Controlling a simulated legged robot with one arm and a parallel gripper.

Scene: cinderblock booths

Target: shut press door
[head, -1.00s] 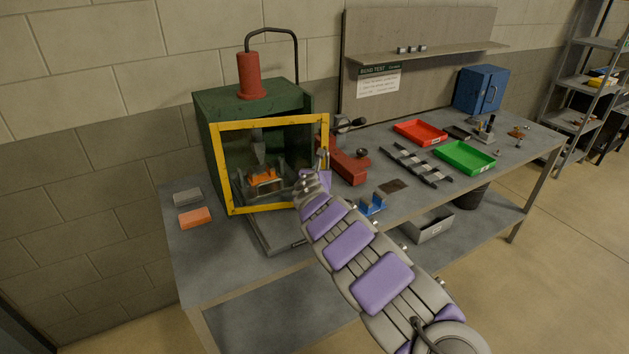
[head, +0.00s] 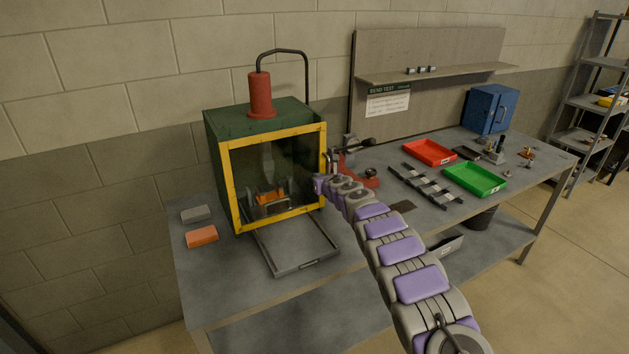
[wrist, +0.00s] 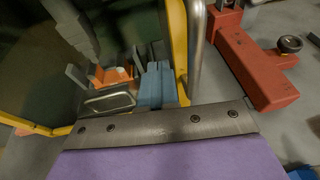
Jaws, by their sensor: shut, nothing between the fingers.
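The press (head: 258,120) is a green box with a red cylinder on top, at the left of the workbench. Its yellow-framed clear door (head: 231,190) lies flush or nearly flush with the front; I cannot tell whether it is latched. An orange piece (head: 268,197) shows inside, through the door. My gripper (head: 321,184) is shut and empty at the door's right edge, by the handle side. In the wrist view the gripper's front edge (wrist: 155,126) is close to the yellow frame (wrist: 178,50) and the grey bar handle (wrist: 196,45). Contact is unclear.
A red clamp-like fixture (wrist: 248,60) stands right of the door. Red (head: 430,147) and green (head: 474,174) trays are farther right.

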